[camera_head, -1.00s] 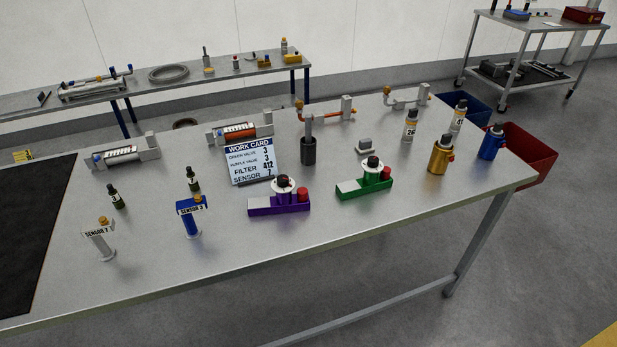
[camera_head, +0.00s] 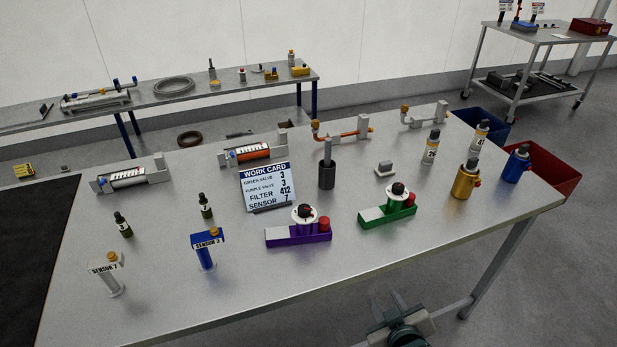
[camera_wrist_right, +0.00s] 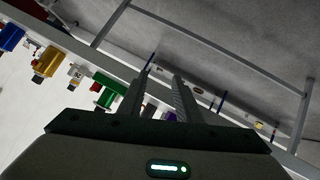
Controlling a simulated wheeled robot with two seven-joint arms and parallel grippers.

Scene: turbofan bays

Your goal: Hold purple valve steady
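The purple valve (camera_head: 298,234) sits on the metal table near its front edge, with a white dial, a black knob and a red cap on its purple base. The green valve (camera_head: 387,211) stands to its right, built the same way. My right gripper (camera_head: 388,302) is low at the bottom of the head view, in front of the table edge and apart from the purple valve. Its two fingers (camera_wrist_right: 165,75) are spread with nothing between them. In the right wrist view a bit of the purple valve (camera_wrist_right: 170,116) shows behind the fingers. My left gripper is not in view.
The work card (camera_head: 254,187) stands behind the purple valve. The blue sensor 3 (camera_head: 205,252) and grey sensor 7 (camera_head: 108,278) stand to the left. Gold (camera_head: 465,181) and blue (camera_head: 516,166) canisters stand at the right. The tabletop in front of the valves is clear.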

